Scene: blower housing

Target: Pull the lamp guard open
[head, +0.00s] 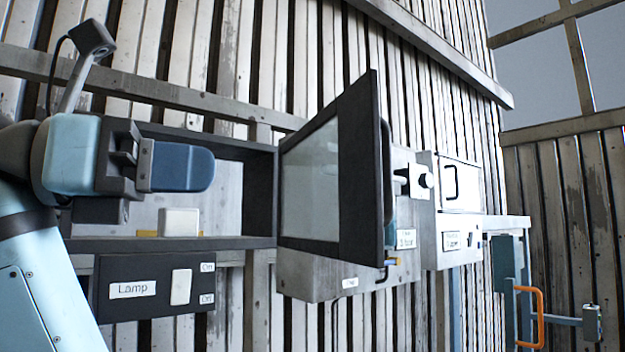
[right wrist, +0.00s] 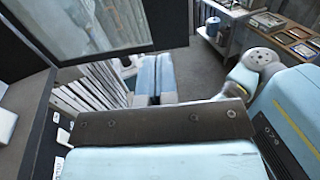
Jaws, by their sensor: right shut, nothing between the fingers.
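The lamp guard (head: 360,170) is a dark-framed door with a clear pane, swung out at an angle from its dark box (head: 205,243). Its bar handle (head: 387,172) is on the outer side, near the free edge. In the right wrist view the guard (right wrist: 95,25) fills the upper left. My right gripper (head: 205,168) is shut and empty before the box opening, on the guard's inner side, apart from the guard in the head view. Its blue fingers (right wrist: 156,75) are together in the right wrist view. A white block (head: 180,222) sits inside the box. My left gripper is not in view.
A panel labelled Lamp (head: 133,290) with a white rocker switch (head: 181,287) is below the box. Grey cabinets (head: 455,190) stand right of the guard. An orange handle (head: 540,315) is farther right. Shelving with trays (right wrist: 265,22) stands in the background.

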